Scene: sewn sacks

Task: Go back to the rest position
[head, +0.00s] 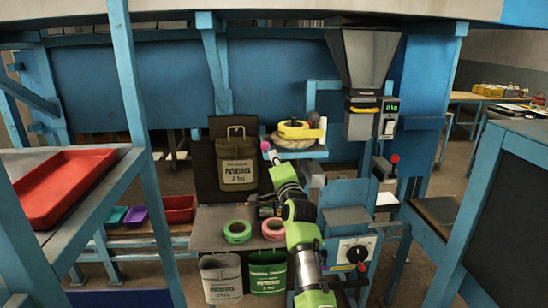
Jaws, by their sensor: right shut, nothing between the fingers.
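My right arm comes in from the bottom centre, and its green links rise in front of the bench. My right gripper (261,204) is a small dark shape at the left of the green wrist, above the grey bench top (207,232). It is shut and holds nothing. It is apart from the olive sack (237,172) marked "POTATOES 2 kg", which hangs upright on a dark back board to its left. My left gripper is not in view.
Green (237,231) and pink (272,229) tape rings lie on the bench. A pale sack (221,277) and a green sack (267,271) hang below. A hopper (363,62), a yellow roll (297,129) and a dial box (351,253) stand close by. A red tray (66,186) is left.

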